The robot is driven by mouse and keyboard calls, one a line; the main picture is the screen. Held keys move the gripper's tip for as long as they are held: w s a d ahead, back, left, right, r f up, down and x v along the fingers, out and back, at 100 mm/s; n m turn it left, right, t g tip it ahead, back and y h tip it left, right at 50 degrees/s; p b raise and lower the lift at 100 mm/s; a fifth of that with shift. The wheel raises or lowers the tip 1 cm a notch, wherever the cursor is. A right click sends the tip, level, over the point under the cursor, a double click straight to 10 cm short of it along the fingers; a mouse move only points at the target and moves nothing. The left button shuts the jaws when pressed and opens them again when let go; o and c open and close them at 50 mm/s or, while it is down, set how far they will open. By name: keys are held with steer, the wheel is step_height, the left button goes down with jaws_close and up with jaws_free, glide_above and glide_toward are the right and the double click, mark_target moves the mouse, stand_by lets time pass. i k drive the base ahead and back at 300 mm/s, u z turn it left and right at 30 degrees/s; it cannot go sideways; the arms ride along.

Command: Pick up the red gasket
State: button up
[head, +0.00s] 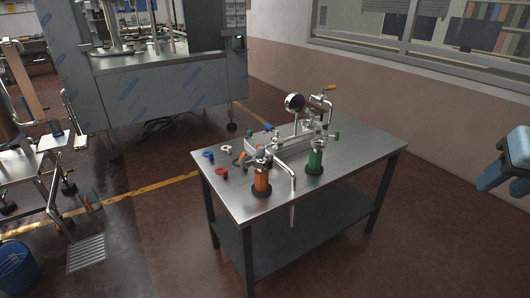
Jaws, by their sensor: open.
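A small red ring, the red gasket (221,172), lies flat near the left edge of the steel table (330,195). A blue ring-shaped part (208,154) lies behind it and a white part (226,149) behind and to its right. An orange-bodied valve or filter (262,181) stands to its right, apart from it. Nothing covers the red gasket. A blue and dark part of my arm shows at the right picture edge, well away from the table.
A green-bodied fitting (316,160), a bent metal pipe (286,172) and a gauge (294,102) stand on the table. A grey machine (165,85) is behind, a steel frame (40,165) and a blue bucket (14,267) at left. Floor in front is clear.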

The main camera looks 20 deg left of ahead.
mark_target(224, 173)
steer(key=u, duration=0.1)
steer(key=i, duration=1.1)
steer(key=u, duration=0.75)
steer(key=i, duration=0.45)
steer(key=u, duration=0.3)
steer(key=k, duration=0.85)
steer(key=u, duration=0.2)
steer(key=i, duration=0.85)
steer(key=z, duration=0.1)
